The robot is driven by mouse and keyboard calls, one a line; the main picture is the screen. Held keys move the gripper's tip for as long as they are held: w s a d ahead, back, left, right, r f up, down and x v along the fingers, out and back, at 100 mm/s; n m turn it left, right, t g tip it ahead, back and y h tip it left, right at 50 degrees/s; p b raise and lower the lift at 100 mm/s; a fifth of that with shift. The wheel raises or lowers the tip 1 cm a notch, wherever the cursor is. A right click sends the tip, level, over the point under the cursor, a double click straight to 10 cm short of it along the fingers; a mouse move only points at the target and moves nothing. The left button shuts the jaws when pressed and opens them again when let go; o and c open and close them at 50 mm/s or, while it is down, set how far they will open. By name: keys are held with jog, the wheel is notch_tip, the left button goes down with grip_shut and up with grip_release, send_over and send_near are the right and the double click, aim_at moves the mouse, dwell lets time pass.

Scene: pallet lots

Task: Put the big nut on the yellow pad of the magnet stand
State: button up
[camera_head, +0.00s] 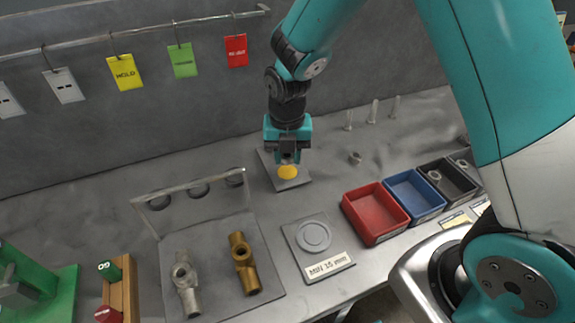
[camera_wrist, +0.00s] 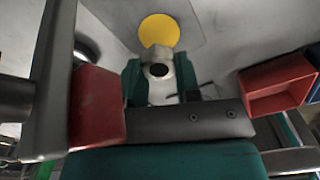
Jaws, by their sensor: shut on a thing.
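The magnet stand's yellow pad (camera_head: 287,172) is a round disc on a grey plate (camera_head: 290,184) near the back wall. My gripper (camera_head: 287,158) is directly over the pad, pointing down. In the wrist view my gripper (camera_wrist: 160,75) is shut on the big nut (camera_wrist: 158,58), a grey metal piece with a dark hole. The yellow pad (camera_wrist: 160,30) shows just beyond the nut there. I cannot tell whether the nut touches the pad. In the head view the fingers mostly hide the nut.
Red (camera_head: 375,212), blue (camera_head: 414,196) and black (camera_head: 448,182) bins stand to the right. A gauge plate (camera_head: 318,250) and a rack with pipe fittings (camera_head: 243,262) are in front.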

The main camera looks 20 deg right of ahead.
aim_at(287, 163)
jog(key=shift+f, duration=1.85)
jog(key=shift+f, duration=0.1)
jog(key=o, duration=1)
notch_tip(287, 163, up, 12)
jog(key=shift+f, duration=0.15)
jog(key=shift+r, duration=0.35)
jog(key=s+a+r+m+y, duration=0.2)
jog(key=s+r+m, duration=0.3)
jog(key=s+m, duration=0.6)
jog(key=s+a+r+m+y, duration=0.2)
jog(key=s+r+m, duration=0.3)
jog(key=s+m, duration=0.6)
jog(key=shift+a+r+m, duration=0.3)
jog(key=shift+r+m, duration=0.05)
jog(key=shift+m, duration=0.85)
